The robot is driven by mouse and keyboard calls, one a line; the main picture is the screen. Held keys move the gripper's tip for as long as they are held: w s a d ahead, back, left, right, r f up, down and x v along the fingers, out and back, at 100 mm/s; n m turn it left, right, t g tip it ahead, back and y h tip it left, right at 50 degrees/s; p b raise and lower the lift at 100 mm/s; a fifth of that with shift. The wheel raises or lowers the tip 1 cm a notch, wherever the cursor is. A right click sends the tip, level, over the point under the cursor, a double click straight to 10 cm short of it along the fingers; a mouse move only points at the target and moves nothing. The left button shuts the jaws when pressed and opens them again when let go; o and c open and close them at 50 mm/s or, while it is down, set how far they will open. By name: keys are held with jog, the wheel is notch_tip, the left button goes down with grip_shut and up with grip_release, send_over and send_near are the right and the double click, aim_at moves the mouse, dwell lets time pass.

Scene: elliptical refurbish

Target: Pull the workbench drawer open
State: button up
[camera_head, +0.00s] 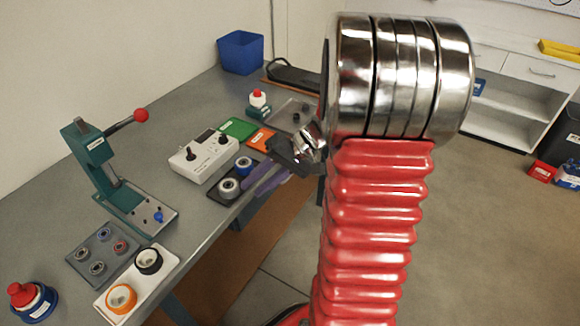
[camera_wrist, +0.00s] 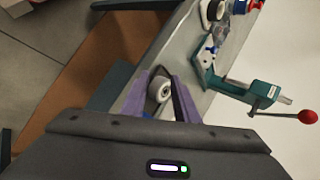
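The grey workbench (camera_head: 52,212) runs along the wall at the left in the head view. Its top also shows in the wrist view (camera_wrist: 188,38). I cannot make out the workbench drawer or its handle in either view; my arm covers part of the bench front. My gripper (camera_head: 265,178) has purple fingers and is at the bench's front edge, beside a dark tray with rollers. In the wrist view my gripper (camera_wrist: 162,88) has its fingers apart, with a white roller (camera_wrist: 159,90) visible beyond the gap. Nothing appears held.
The bench carries a green press (camera_head: 100,165) with a red-knobbed lever, a white control box (camera_head: 204,157), a blue bin (camera_head: 241,52) and ring trays. A white cabinet (camera_head: 540,72) with drawers stands at the far right. The floor (camera_head: 480,230) right of my arm is clear.

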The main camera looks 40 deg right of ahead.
jog(key=s+d+f+m+t+h, duration=0.1)
jog(key=d+f+m+t, duration=0.3)
jog(key=d, duration=0.9)
jog(key=s+d+f+m+t+h, duration=0.2)
jog(key=d+f+t, duration=0.4)
jog(key=d+f, duration=0.5)
jog(key=d+m, duration=0.1)
jog(key=d, duration=0.1)
jog(key=shift+d+f+m, duration=0.2)
jog(key=shift+d+m, duration=0.2)
jog(key=x, duration=1.3)
jog(key=shift+w, duration=0.3)
jog(key=shift+a, duration=0.1)
jog(key=shift+c, duration=0.5)
grip_shut()
